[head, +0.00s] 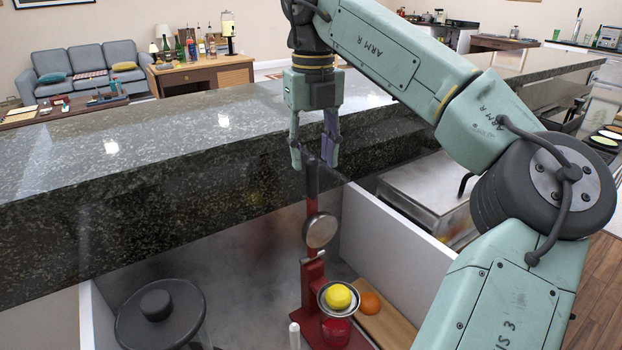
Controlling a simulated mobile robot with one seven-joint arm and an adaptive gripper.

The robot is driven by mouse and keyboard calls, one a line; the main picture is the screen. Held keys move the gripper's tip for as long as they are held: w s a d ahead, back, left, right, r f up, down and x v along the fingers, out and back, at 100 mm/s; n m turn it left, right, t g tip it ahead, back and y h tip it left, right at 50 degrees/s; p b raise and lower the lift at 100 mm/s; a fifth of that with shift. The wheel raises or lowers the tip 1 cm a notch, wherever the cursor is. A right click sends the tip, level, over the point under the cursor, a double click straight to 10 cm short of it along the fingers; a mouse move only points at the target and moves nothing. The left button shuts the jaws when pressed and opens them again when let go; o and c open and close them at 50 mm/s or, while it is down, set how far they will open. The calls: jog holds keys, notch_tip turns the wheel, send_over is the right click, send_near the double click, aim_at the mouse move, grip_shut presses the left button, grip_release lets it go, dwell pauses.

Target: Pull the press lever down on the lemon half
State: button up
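The red press (312,279) stands inside the low-walled work area, its press lever (312,190) pointing up. A round metal pressing cup (320,231) hangs on the lever's lower part, apart from the lemon. The yellow lemon half (338,296) sits in the metal bowl of the press below it. My gripper (314,160) points down at the top of the lever. Its two fingers are apart, with the lever's dark tip showing between them; I cannot tell whether either finger touches it. A red vessel (337,331) is under the bowl.
An orange fruit (370,302) lies on a wooden board (390,325) right of the press. A dark round-topped object (160,315) stands at left. The speckled stone counter (130,165) rises behind, and a white panel (385,255) borders the right side.

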aim_at(312, 196)
jog(key=shift+f, duration=2.75)
jog(key=shift+c, duration=0.5)
jog(key=shift+a, duration=0.1)
grip_shut()
